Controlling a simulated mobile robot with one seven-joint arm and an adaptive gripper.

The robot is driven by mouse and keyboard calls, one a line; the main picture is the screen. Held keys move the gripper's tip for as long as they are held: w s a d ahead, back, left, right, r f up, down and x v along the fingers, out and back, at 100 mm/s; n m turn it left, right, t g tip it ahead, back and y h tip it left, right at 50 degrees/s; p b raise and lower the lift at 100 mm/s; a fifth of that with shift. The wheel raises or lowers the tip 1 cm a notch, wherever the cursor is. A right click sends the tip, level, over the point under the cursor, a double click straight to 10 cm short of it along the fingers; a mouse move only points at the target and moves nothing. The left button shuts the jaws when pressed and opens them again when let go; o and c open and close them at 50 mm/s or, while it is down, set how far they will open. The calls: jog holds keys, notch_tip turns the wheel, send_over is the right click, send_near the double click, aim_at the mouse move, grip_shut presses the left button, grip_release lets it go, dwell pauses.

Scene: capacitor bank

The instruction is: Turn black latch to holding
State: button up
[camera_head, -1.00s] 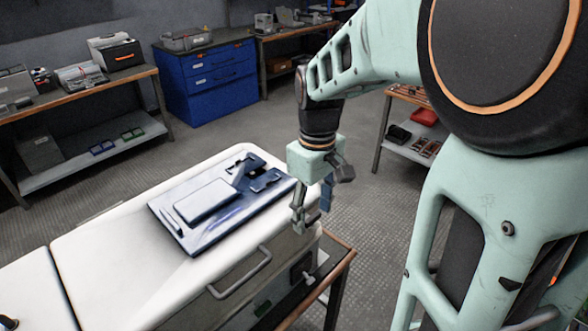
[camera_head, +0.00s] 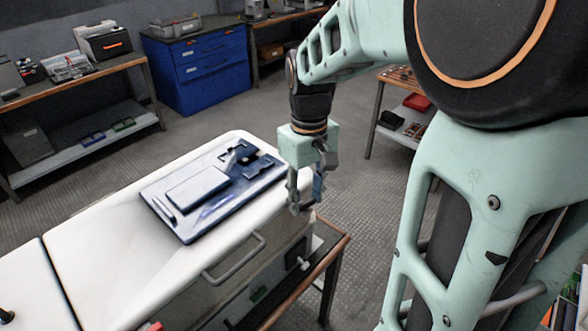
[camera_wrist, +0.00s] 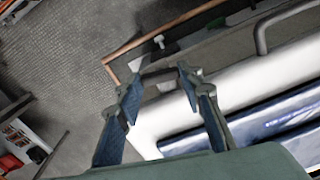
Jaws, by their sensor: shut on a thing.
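The capacitor bank is a white-topped cabinet (camera_head: 100,230) with a dark blue panel (camera_head: 185,228) on its lid. My gripper (camera_head: 302,203) points down at the cabinet's far right end, just beyond the lid's edge. In the wrist view, my gripper's two blue-padded fingers (camera_wrist: 160,82) stand on either side of a short dark bar (camera_wrist: 158,73), which looks like the black latch. The fingers are shut on it. In the head view the latch is hidden behind the fingers, so its turn angle cannot be told.
A grey bar handle (camera_head: 235,260) sticks out from the cabinet's front side. A white knob (camera_wrist: 160,42) shows near the wooden table edge (camera_wrist: 125,48). A blue drawer unit (camera_head: 200,65) and workbenches stand behind.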

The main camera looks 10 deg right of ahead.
jog(key=shift+m, duration=1.2)
jog(key=o, duration=1.2)
jog(key=shift+c, duration=0.2)
